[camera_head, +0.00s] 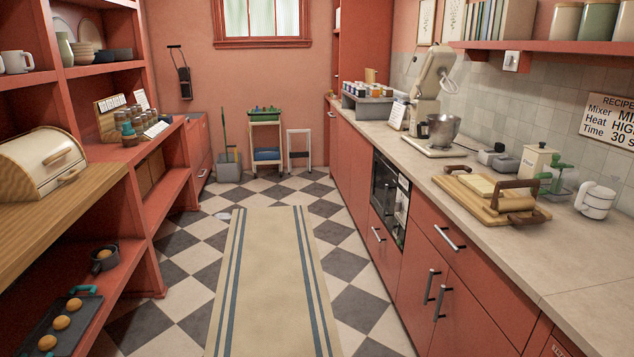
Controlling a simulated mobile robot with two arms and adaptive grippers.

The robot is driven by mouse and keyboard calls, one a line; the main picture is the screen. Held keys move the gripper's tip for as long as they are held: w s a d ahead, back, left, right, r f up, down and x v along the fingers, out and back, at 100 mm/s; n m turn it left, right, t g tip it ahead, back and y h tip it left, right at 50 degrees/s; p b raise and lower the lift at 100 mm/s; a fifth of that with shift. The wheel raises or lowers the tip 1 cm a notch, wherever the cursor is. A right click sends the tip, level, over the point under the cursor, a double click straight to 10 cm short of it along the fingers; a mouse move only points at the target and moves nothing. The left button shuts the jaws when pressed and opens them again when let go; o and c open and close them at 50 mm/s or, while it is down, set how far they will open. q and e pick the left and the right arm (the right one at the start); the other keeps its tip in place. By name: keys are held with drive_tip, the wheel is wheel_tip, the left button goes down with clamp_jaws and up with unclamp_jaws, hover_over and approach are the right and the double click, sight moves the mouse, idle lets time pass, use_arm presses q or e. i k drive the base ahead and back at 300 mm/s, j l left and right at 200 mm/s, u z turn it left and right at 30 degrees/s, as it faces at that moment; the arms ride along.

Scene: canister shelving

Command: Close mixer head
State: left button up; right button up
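A cream stand mixer (426,103) stands on the right-hand counter, toward the back. Its head (434,72) is tilted up and back, with the whisk (449,84) hanging in the air off its raised end. A metal bowl (443,129) sits under the head, on the mixer's base. Neither of my grippers shows in the view.
The counter (480,236) carries a wooden board (490,208) with a rolling pin, a canister (536,164) and small appliances in front of the mixer. A striped runner (268,275) lies along the clear aisle floor. Red shelving (153,255) with a bread box (45,163) lines the left.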

sight(442, 58)
drive_tip(key=i, duration=2.15)
drive_tip(key=i+z, duration=0.2)
drive_tip(key=i, duration=0.3)
drive_tip(key=i+j+z, duration=0.15)
drive_tip(key=i, duration=0.4)
drive_tip(key=i+j+z, duration=0.2)
drive_tip(key=i, duration=0.3)
drive_tip(key=i+j+z, duration=0.15)
drive_tip(key=i+j, duration=0.2)
drive_tip(key=i, duration=0.15)
